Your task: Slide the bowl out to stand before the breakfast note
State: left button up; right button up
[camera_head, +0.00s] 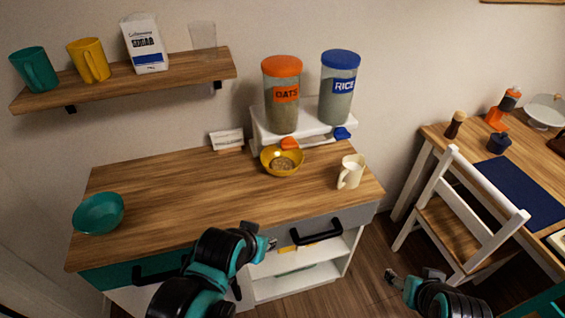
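A yellow bowl (270,167) with grainy tan contents stands upright on the wooden cabinet top, right at the front of a white riser (318,132). A small white note card (226,139) stands on a wooden base at the back, left of this bowl; its writing is too small to read. A teal bowl (98,213) stands empty at the left end of the top. My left gripper (270,243) is at the cabinet's front edge, apart from both bowls. My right gripper (392,281) is low, right of the cabinet. The finger opening of each is unclear.
Oats (282,95) and rice (337,88) jars stand on the riser. Orange (290,144) and blue (342,134) scoops lie near its front edge. A cream mug (351,171) stands right of the yellow bowl. The middle of the top is clear. A white chair (460,215) stands at right.

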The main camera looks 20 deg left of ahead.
aim_at(277, 161)
jog(key=i+l, duration=0.2)
jog(key=l, duration=0.15)
jog(key=i+l, duration=0.4)
jog(key=l, duration=0.25)
jog(key=u, duration=1.75)
jog(key=i+l, duration=0.35)
jog(key=l, duration=0.25)
